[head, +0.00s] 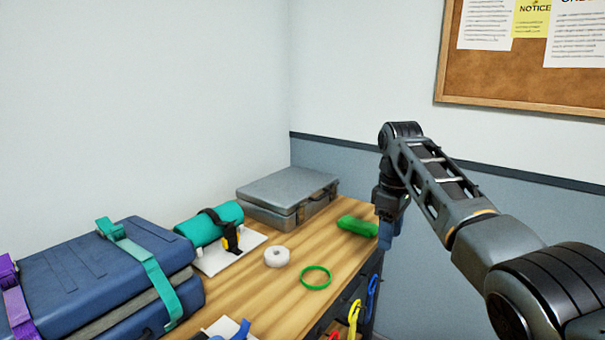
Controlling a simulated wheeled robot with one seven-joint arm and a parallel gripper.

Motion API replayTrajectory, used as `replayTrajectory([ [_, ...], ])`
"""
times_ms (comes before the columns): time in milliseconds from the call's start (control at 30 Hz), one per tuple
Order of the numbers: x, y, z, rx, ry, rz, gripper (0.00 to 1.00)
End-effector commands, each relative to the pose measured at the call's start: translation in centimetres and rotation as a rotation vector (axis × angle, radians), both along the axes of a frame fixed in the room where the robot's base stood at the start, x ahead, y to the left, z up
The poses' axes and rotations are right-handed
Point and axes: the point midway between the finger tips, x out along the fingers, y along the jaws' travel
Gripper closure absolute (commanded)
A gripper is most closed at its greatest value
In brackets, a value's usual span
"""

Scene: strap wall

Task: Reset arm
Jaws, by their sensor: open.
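My arm reaches in from the right edge and bends down at its far end. My gripper (390,232) hangs at the right edge of the wooden table (262,318), pointing down. It is small and dark in this view, with a bluish part at its tip. It is open, and I see nothing held in it. A green rolled item (358,226) lies on the table just left of it; I cannot tell whether they touch.
A blue suitcase (80,275) with teal and purple straps, a teal roll (208,226) on a white board, and a grey case (285,190) stand on the table. A white tape roll (277,257) and green ring (316,277) lie mid-table. Coloured straps (372,290) hang at its side.

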Motion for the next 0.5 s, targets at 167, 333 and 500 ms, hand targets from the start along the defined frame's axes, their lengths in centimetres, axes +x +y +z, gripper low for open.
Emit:
replayTrajectory([
  [167, -0.3, 0.6, -2.7, 0.014, -0.027, -0.011, 0.45],
  [333, -0.9, 1.3, -6.2, 0.033, -0.065, -0.027, 0.45],
  [500, -2.1, 2.4, -11.0, 0.065, -0.117, -0.055, 0.45],
])
